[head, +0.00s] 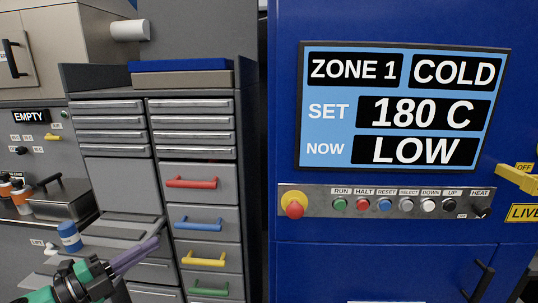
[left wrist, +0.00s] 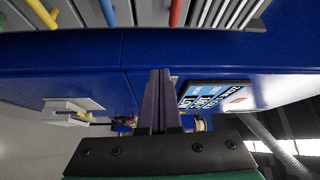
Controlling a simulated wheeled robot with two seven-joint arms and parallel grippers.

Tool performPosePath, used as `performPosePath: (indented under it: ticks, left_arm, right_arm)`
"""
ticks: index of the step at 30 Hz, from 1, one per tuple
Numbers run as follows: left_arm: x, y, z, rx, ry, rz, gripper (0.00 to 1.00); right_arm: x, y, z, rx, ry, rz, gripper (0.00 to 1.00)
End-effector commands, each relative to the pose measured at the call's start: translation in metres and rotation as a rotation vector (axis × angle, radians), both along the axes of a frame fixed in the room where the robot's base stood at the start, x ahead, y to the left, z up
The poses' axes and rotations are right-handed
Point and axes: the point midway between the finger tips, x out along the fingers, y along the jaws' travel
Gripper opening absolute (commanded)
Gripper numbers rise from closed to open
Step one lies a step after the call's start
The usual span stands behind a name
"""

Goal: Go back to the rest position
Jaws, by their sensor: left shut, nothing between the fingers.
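My left gripper (head: 154,243) is at the lower left of the head view, in front of the grey drawer cabinet (head: 117,170). Its purple fingers are together with nothing between them, and they point up and to the right. In the left wrist view the shut fingers (left wrist: 160,76) stand in the middle, with the blue machine behind them. My right gripper is in neither view.
The blue machine (head: 400,263) fills the right, with a screen (head: 400,107) reading ZONE 1 COLD, SET 180 C, NOW LOW. Below is a button panel (head: 380,203). A yellow handle (head: 515,178) juts out at right. A blue-capped container (head: 68,237) stands left of the gripper.

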Motion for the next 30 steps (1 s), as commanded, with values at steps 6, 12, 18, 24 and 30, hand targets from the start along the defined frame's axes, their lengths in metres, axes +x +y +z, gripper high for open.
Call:
performPosePath:
  ticks: [6, 12, 18, 24, 30]
  left_arm:
    - [0.014, 0.018, -0.021, -0.176, 0.093, 0.228, 0.0]
    - [0.014, 0.043, -0.07, -0.396, 0.289, 0.53, 0.0]
    - [-0.03, 0.05, -0.161, -0.637, 0.685, 0.902, 0.0]
    - [-0.097, 0.021, -0.226, -0.745, 1.075, 1.126, 0.0]
    - [-0.162, -0.018, -0.255, -0.766, 1.406, 1.244, 0.0]
  right_arm:
    - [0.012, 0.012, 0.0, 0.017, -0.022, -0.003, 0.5]
    - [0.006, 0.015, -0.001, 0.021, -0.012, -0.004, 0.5]
    - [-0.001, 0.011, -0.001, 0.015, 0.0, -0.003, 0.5]
    - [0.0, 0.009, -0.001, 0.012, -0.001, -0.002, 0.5]
    - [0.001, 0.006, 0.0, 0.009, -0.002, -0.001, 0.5]
